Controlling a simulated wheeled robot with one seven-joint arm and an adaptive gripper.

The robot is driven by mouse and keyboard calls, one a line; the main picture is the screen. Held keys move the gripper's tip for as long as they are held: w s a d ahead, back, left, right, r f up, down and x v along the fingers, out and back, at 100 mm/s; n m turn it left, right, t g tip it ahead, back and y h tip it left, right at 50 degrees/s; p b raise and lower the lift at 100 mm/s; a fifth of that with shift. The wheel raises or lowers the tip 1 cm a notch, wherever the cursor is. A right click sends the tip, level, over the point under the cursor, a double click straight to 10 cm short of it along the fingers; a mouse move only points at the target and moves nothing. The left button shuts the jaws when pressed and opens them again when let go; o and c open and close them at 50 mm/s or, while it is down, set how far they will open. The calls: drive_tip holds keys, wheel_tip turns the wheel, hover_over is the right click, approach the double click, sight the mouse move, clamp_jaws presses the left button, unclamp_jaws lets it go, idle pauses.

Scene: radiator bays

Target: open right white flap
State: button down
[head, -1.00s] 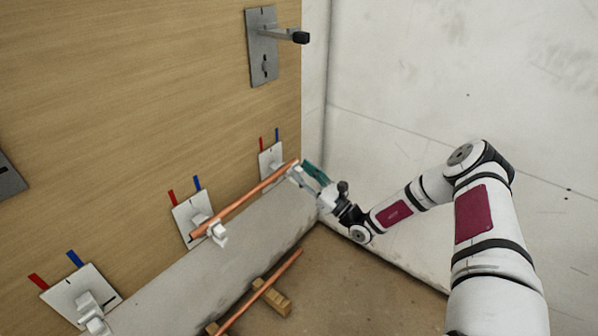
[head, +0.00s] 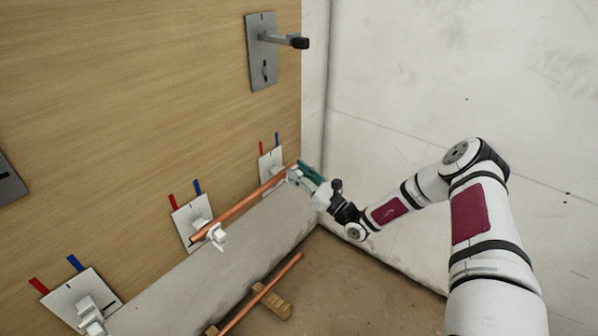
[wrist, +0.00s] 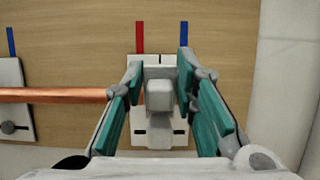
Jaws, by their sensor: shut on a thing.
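The right white flap (wrist: 159,97) is a small pale block on the rightmost white wall plate (head: 270,160), below a red and a blue strip. In the wrist view that plate (wrist: 153,138) shows behind it, with dark slots. My gripper (head: 302,174), with teal finger pads, is at this plate. In the wrist view my gripper (wrist: 160,72) has one finger on each side of the flap and is shut on it. In the head view the fingers mostly hide the flap. A copper pipe (head: 240,206) runs from the middle bracket to beside my gripper.
A middle white plate (head: 186,218) and a left one (head: 73,290) carry similar white brackets. A grey plate (head: 262,65) with a black-tipped lever is above. Another copper pipe (head: 262,290) lies on wooden blocks (head: 274,304). A white wall (head: 450,80) stands on the right.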

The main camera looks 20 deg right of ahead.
drive_tip(key=g+p, duration=0.1)
drive_tip(key=p, duration=0.2)
drive_tip(key=shift+w+a+r+h, duration=0.1)
drive_tip(key=shift+r+h, duration=0.3)
drive_tip(key=shift+g+p, duration=0.3)
drive_tip(key=shift+p, duration=0.25)
drive_tip(key=shift+f+h, duration=0.1)
drive_tip(key=shift+h, duration=0.2)
drive_tip(key=c, duration=1.5)
unclamp_jaws()
drive_tip(key=shift+w, duration=0.1)
drive_tip(key=v, duration=1.2)
